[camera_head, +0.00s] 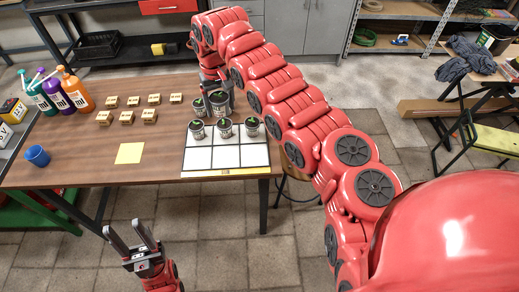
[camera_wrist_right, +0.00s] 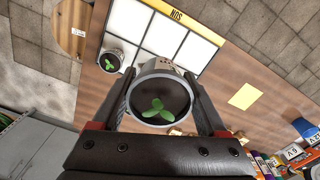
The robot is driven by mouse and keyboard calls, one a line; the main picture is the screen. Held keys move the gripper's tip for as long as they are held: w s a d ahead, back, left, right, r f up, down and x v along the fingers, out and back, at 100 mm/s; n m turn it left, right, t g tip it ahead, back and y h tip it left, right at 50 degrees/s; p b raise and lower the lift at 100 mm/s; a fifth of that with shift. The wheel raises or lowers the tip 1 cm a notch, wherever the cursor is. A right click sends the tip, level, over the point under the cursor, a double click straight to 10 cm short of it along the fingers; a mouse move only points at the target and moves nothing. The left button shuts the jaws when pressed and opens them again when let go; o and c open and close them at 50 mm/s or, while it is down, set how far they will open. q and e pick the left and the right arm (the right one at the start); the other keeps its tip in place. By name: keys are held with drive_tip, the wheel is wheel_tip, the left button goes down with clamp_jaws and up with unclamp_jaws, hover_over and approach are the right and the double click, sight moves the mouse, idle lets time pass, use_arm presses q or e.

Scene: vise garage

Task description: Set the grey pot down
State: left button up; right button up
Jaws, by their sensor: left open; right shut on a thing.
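My right gripper (camera_head: 217,90) is shut on a grey pot (camera_head: 219,104) with a small green plant, above the back part of the table. In the right wrist view the pot (camera_wrist_right: 162,96) sits between the two fingers (camera_wrist_right: 160,80). Its height above the surface is hard to tell. Three similar pots, at left (camera_head: 197,130), middle (camera_head: 224,128) and right (camera_head: 252,127), stand along the back row of the white gridded mat (camera_head: 226,157). One also shows in the right wrist view (camera_wrist_right: 111,61). My left gripper (camera_head: 140,240) is open and empty, in front of the table.
The wooden table (camera_head: 90,165) carries several small wooden blocks (camera_head: 127,117), a yellow note (camera_head: 130,153), a blue cup (camera_head: 37,155) and bottles (camera_head: 76,92) at left. The front cells of the mat are empty. A stool stands beneath the table's right edge, partly hidden by my right arm.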

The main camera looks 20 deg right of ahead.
sight(254, 155)
drive_tip(key=s+a+f+n+p, duration=0.1)
drive_tip(key=s+a+f+p, duration=0.15)
drive_tip(key=f, duration=0.35)
drive_tip(key=s+a+f+n+p, duration=0.1)
drive_tip(key=s+a+f+p, duration=0.1)
drive_tip(key=s+f+p, duration=0.3)
drive_tip(key=s+d+f+n, duration=0.3)
drive_tip(key=s+d+f, duration=0.1)
drive_tip(key=s+f, duration=0.25)
drive_tip(key=w+d+b, duration=0.1)
drive_tip(key=w+b, duration=0.1)
drive_tip(key=w+d+f+b, duration=0.1)
drive_tip(key=w+d+b, duration=0.3)
drive_tip(key=shift+w+d+f+b, duration=0.15)
drive_tip(key=shift+d+f+b, duration=0.1)
drive_tip(key=shift+b, duration=0.15)
drive_tip(key=w+d+b, duration=0.1)
drive_tip(key=w+d, duration=0.1)
drive_tip(key=shift+w+d+b, duration=0.25)
drive_tip(key=shift+w+b, duration=0.1)
drive_tip(key=shift+w+d+r+p, duration=0.35)
drive_tip(key=shift+r+p, duration=0.1)
drive_tip(key=shift+p, duration=0.25)
drive_tip(key=shift+w+d+f, duration=0.1)
drive_tip(key=shift+w+d, duration=0.35)
drive_tip(key=shift+w, duration=0.1)
drive_tip(key=shift+s+f+p, duration=0.1)
drive_tip(key=shift+f+p, duration=0.8)
drive_tip(key=shift+p, duration=0.05)
drive_tip(key=shift+f, duration=0.9)
